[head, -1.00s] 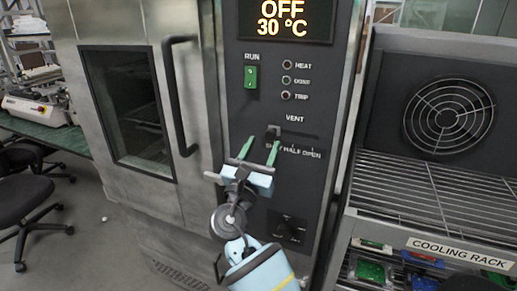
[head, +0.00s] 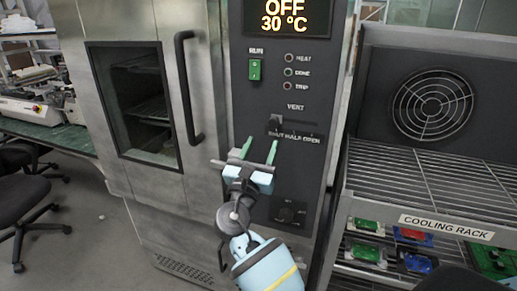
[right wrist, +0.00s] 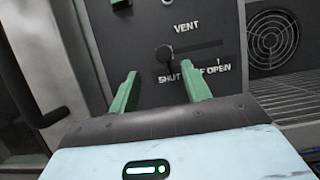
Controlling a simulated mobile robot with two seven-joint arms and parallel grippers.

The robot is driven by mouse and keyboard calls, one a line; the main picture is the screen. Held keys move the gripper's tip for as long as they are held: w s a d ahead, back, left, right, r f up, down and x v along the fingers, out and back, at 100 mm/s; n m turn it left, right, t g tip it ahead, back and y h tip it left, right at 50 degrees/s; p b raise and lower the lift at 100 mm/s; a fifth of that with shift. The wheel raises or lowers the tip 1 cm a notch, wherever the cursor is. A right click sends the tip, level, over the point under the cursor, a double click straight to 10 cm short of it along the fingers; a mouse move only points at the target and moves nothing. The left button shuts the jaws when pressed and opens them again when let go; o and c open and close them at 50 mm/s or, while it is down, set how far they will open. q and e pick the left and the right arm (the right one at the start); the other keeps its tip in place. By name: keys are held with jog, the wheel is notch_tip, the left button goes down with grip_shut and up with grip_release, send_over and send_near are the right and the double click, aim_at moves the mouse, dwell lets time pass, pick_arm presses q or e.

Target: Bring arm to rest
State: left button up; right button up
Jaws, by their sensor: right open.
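My right gripper (head: 259,150) is open and empty in front of the oven's control panel, with its two green fingers apart. It is a little below and left of the vent lever (head: 275,122), a dark knob on a slot labelled from SHUT through HALF to OPEN. In the right wrist view the lever (right wrist: 165,56) shows beyond and between the green fingers (right wrist: 161,90), apart from them, near the SHUT end. My left gripper is not in view.
The oven door (head: 203,165) is closed, with a dark vertical handle (head: 186,90). The display (head: 287,17) reads OFF and 30 °C. A green RUN switch (head: 255,70) and a lower dial (head: 288,214) are on the panel. The cooling rack (head: 430,190) stands at right with circuit boards below.

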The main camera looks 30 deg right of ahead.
jog(key=shift+f, duration=0.1)
dwell(0.5)
jog(key=s+a+f+m+g+y+p, duration=0.15)
jog(key=s+f+m+y, duration=0.4)
jog(key=f, duration=0.95)
jog(key=s+a+f+m+g+y, duration=0.15)
jog(key=s+f+y, duration=0.6)
jog(key=f, duration=0.75)
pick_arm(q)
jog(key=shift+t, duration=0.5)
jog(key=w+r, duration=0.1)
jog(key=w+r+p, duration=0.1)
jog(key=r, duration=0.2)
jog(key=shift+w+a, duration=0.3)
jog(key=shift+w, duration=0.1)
pick_arm(e)
jog(key=s+a+f+m+g+y, duration=0.1)
jog(key=s+a+f+m+y, duration=0.1)
jog(key=s+m, duration=0.3)
jog(key=s+a+f+m+g+y, duration=0.1)
jog(key=s+f+m, duration=0.4)
jog(key=s, duration=0.8)
jog(key=s+a+f+m+g+y, duration=0.1)
jog(key=s+a+f+m+y, duration=0.2)
jog(key=s+m, duration=0.4)
jog(key=s, duration=0.3)
jog(key=shift+a+f, duration=0.15)
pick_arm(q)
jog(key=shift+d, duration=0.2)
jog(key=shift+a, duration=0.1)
